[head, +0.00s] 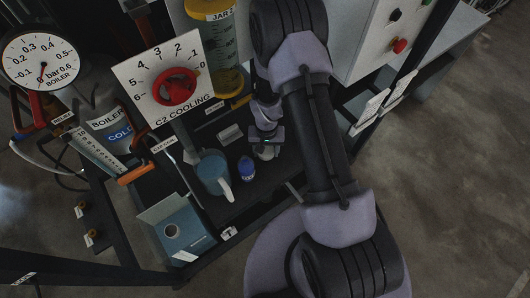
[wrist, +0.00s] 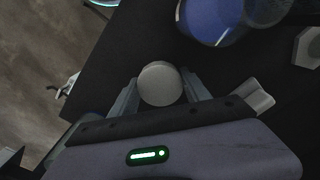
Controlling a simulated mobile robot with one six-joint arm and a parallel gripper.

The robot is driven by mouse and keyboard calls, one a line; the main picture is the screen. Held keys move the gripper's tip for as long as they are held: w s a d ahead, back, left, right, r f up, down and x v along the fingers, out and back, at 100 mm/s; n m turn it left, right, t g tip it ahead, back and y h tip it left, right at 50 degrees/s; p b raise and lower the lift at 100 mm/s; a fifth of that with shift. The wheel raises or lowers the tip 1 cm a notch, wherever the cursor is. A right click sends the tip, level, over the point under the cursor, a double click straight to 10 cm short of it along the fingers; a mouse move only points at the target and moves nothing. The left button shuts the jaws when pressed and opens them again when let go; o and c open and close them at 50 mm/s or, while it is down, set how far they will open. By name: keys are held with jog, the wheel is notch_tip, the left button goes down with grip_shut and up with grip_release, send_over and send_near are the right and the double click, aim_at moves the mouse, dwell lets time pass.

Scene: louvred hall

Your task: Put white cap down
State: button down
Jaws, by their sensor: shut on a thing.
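The white cap (wrist: 160,83) is a round, pale disc between the two fingers of my gripper (wrist: 160,93) in the wrist view. The fingers are shut on it from both sides, over the dark shelf top (wrist: 120,48). In the head view my gripper (head: 266,143) points down at the shelf, right of a small blue bottle (head: 246,168). A pale thing (head: 266,154) shows just under the gripper there, partly hidden by it. Whether the cap touches the shelf I cannot tell.
A blue box (head: 180,230) is at the front left. In the wrist view the blue bottle (wrist: 212,18) is close beyond the cap.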

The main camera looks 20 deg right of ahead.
jog(key=shift+f, duration=0.7)
jog(key=shift+r, duration=0.15)
jog(key=shift+f+b, duration=0.6)
jog(key=c, duration=0.5)
grip_release()
jog(key=shift+s, duration=0.1)
jog(key=shift+r, duration=0.1)
